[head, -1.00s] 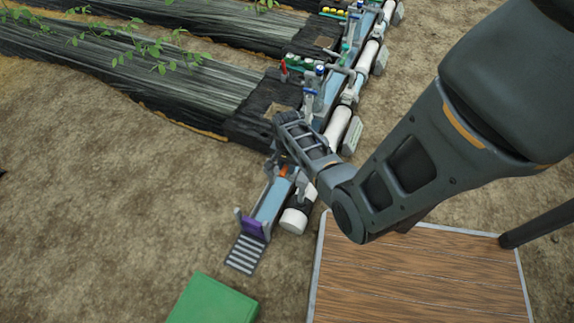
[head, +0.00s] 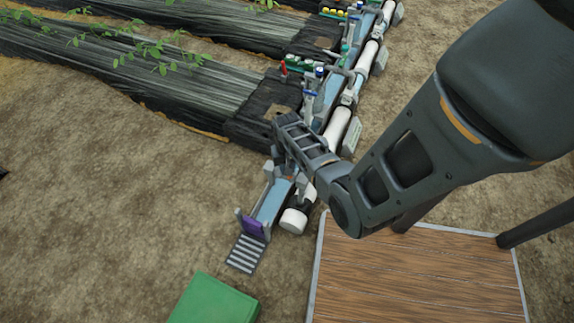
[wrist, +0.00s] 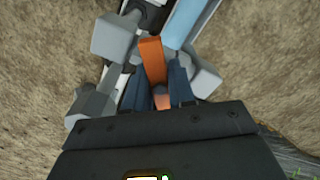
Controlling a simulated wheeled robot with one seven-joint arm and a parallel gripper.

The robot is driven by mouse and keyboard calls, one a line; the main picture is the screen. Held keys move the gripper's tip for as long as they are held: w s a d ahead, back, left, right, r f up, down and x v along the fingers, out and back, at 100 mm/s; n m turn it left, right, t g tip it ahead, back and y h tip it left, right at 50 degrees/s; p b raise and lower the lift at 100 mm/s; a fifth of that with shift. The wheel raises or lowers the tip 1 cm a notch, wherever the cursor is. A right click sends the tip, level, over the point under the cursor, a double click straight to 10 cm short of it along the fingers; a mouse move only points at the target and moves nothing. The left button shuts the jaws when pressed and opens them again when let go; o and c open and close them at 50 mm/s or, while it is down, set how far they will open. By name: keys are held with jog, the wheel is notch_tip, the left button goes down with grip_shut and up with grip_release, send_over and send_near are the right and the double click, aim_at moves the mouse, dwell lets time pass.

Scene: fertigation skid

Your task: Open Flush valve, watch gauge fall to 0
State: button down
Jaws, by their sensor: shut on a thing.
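An orange lever (wrist: 152,58), which looks like the Flush valve's handle, rises between my gripper's fingers in the wrist view. My gripper (wrist: 159,84) is shut on this lever, one dark blue-grey finger on each side. In the head view my gripper (head: 288,172) is low over the near end of the skid (head: 268,203), and only a sliver of orange shows under it. The valve's body is mostly hidden by my gripper. I cannot make out a gauge face or its reading in either view.
Grey blocks and pipes (wrist: 113,38) stand close around the lever. A white cylinder (head: 294,220) and a purple part (head: 252,226) are at the skid's near end. A wooden platform (head: 420,275) is at lower right, a green box (head: 214,301) at lower left. Bare soil lies left.

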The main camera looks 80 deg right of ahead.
jog(key=n, duration=0.6)
jog(key=shift+p, duration=0.3)
jog(key=n, duration=0.6)
jog(key=c, duration=0.9)
grip_release()
jog(key=shift+o, duration=0.2)
notch_tip(320, 180, up, 10)
jog(key=p, duration=1)
jog(key=shift+r, duration=0.1)
